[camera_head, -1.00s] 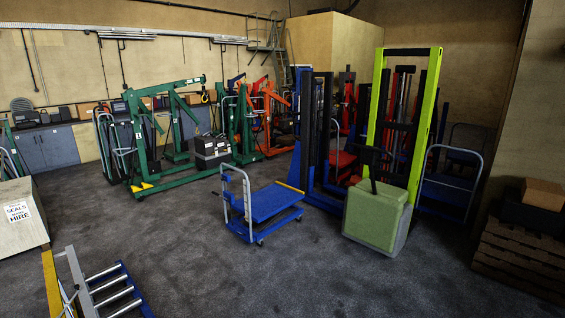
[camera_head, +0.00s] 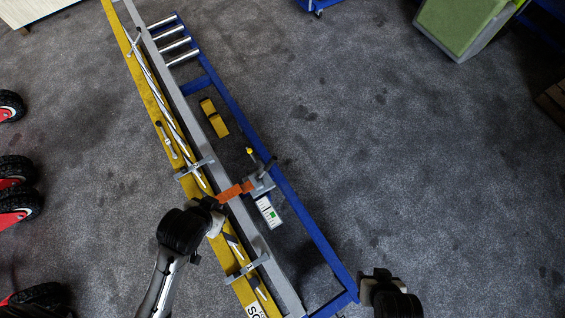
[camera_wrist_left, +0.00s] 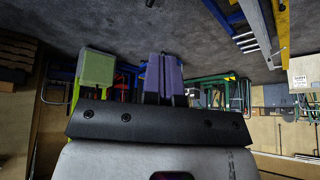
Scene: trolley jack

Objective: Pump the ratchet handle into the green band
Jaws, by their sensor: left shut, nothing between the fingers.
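An orange strap (camera_head: 235,191) crosses the grey rail and runs to a small grey ratchet unit (camera_head: 261,182) on the blue frame. A dark handle (camera_head: 268,166) stands up from that unit. A white scale card (camera_head: 268,210) with a green band (camera_head: 273,214) lies just below it. My left gripper (camera_head: 214,214) is over the yellow beam, left of the ratchet and apart from the handle. Its purple fingers (camera_wrist_left: 163,78) are together and empty in the left wrist view. My right arm's dark end (camera_head: 390,295) shows at the bottom edge; its fingers cannot be made out.
A yellow beam (camera_head: 150,92) and grey rail lie along the blue frame (camera_head: 318,238). A yellow block (camera_head: 214,117) lies inside the frame. Red-hubbed black wheels (camera_head: 16,172) are at the left. A green box (camera_head: 462,25) stands at upper right. The floor right of the frame is clear.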

